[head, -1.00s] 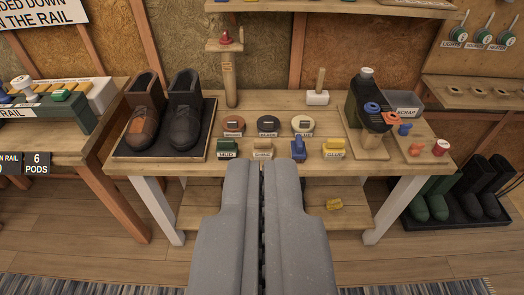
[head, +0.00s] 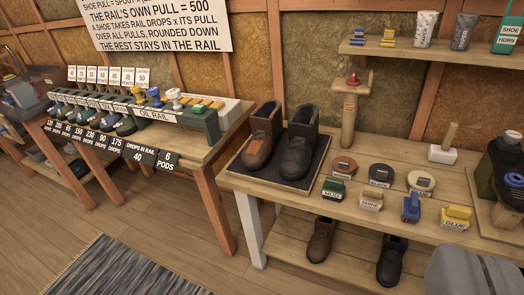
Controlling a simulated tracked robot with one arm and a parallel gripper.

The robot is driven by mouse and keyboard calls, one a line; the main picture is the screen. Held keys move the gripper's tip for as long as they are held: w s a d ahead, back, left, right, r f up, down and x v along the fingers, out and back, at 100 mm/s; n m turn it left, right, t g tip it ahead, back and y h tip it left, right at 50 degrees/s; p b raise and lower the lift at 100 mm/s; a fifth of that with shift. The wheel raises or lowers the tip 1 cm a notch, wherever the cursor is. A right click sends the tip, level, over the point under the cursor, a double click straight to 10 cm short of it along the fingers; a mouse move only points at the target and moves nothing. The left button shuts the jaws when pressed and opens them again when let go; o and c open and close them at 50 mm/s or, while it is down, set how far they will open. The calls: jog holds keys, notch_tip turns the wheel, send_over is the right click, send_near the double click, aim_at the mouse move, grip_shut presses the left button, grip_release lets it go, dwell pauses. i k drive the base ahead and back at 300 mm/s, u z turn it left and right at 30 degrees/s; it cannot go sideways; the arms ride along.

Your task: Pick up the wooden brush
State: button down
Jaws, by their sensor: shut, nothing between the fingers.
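A small wooden-coloured brush block (head: 370,200) with a label, which seems to read "SHINE", sits on the front part of the workbench (head: 330,212). It stands between a green-topped block (head: 333,190) on its left and a blue one (head: 411,207) on its right. A yellow block labelled "GLUE" (head: 456,217) is further right. My gripper (head: 473,256) is at the lower right corner, shut and empty, and partly cut off by the frame. In the picture it is below and to the right of the brush, apart from it.
Two boots (head: 283,140) stand on a dark tray left of the brush. Three round tins (head: 380,175) lie behind it, with a white-headed wooden-handled tool (head: 443,145) beyond. The oil rail table (head: 195,140) is at left. Open floor (head: 165,235) lies in front.

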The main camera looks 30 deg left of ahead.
aim_at(370, 198)
jog(key=u, duration=0.85)
jog(key=i, duration=1.55)
jog(key=z, duration=0.4)
